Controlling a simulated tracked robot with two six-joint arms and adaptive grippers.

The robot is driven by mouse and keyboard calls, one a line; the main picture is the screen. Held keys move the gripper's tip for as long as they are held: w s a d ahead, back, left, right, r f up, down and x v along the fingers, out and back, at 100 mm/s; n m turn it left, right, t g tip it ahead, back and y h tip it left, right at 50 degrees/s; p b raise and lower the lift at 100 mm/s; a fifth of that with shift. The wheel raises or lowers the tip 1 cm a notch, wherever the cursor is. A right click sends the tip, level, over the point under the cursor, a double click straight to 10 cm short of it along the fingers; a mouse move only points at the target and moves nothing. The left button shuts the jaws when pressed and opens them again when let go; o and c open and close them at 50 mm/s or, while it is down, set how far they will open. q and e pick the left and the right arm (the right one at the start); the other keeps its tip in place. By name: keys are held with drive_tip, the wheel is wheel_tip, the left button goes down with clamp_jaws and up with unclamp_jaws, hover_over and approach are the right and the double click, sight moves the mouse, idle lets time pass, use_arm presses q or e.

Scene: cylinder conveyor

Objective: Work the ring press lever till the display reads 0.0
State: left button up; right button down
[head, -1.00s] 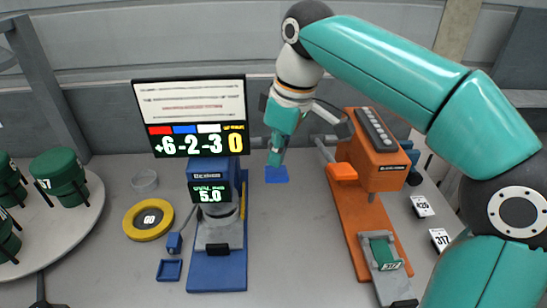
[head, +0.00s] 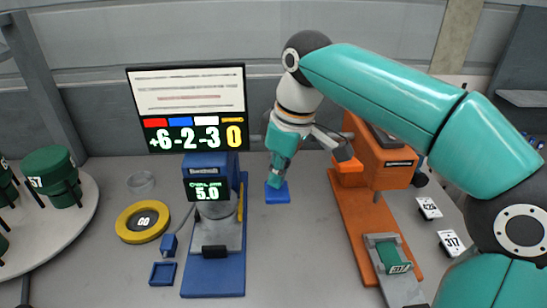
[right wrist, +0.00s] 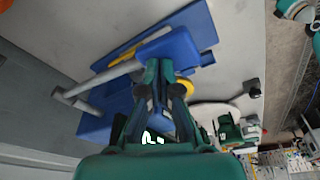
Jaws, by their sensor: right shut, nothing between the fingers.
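The blue press (head: 230,270) stands left of centre in the head view, with its small display (head: 208,191) reading 5.0. Its lever ends in a blue paddle (head: 277,194) to the right of the press. In the right wrist view the paddle (right wrist: 190,28) shows large, and the grey lever rod (right wrist: 110,79) runs to the left. My right gripper (head: 278,178) is shut and empty, pointing down with its fingertips at the paddle's upper side; they appear to touch it. My left gripper is not in view.
A board (head: 186,108) behind the press shows +6, -2, -3 and 0. A yellow GO ring (head: 125,224) lies to the left, near a round stand (head: 80,212) with green cylinders. An orange press (head: 355,225) stands to the right, close to my right arm. Bare table lies between the presses.

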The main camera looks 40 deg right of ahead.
drive_tip(key=shift+f+b, duration=2.05)
drive_tip(key=shift+f, duration=0.8)
wheel_tip(320, 180, up, 16)
drive_tip(key=p, duration=1.5)
drive_tip(key=shift+p, duration=0.35)
drive_tip(key=shift+f, duration=0.15)
